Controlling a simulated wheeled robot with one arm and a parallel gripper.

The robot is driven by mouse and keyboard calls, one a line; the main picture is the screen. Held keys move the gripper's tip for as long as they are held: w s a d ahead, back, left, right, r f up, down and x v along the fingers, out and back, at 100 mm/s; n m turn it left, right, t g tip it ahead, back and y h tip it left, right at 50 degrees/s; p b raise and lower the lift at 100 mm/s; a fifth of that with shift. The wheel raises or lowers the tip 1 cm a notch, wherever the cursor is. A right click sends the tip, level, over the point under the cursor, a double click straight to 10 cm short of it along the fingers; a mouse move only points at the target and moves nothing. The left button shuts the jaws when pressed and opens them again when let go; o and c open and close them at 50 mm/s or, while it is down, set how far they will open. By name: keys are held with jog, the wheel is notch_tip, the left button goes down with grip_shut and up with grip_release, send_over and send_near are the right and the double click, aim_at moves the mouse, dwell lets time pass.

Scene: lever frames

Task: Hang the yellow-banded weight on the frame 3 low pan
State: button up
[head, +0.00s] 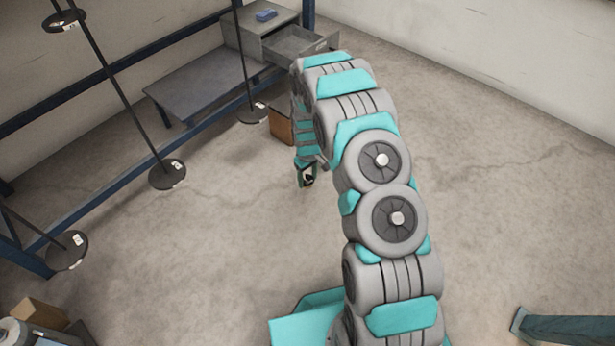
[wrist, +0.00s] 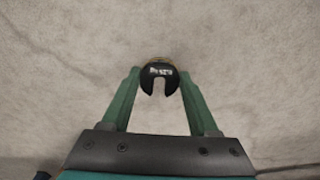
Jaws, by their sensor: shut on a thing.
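My gripper (wrist: 160,85) is shut on a black slotted weight (wrist: 148,83) in the wrist view. The weight has a pale label on its face and a thin yellowish edge at the top; its slot faces my gripper's palm. In the head view my gripper (head: 307,178) and the dark weight appear above bare floor, right of the hanging pans. Dark round pans hang on rods at the left: one at mid-left (head: 160,180), one lower left (head: 62,256), one farther back (head: 245,116) and one high (head: 56,24). Their labels are too small to read, so I cannot tell which is the frame 3 low pan.
A blue frame beam (head: 110,190) runs along the left. A grey low table (head: 205,82) and a cabinet with an open drawer (head: 290,45) stand behind. A brown box (head: 281,127) sits near my arm. Cardboard items (head: 38,312) lie lower left.

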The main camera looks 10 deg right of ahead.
aim_at(307, 193)
jog(key=shift+f+b, duration=0.7)
jog(key=shift+f, duration=1.8)
jog(key=shift+f, duration=0.45)
jog(key=o, duration=1.4)
jog(key=shift+r, duration=0.1)
jog(key=shift+r+p, duration=0.5)
jog(key=shift+r, duration=3.35)
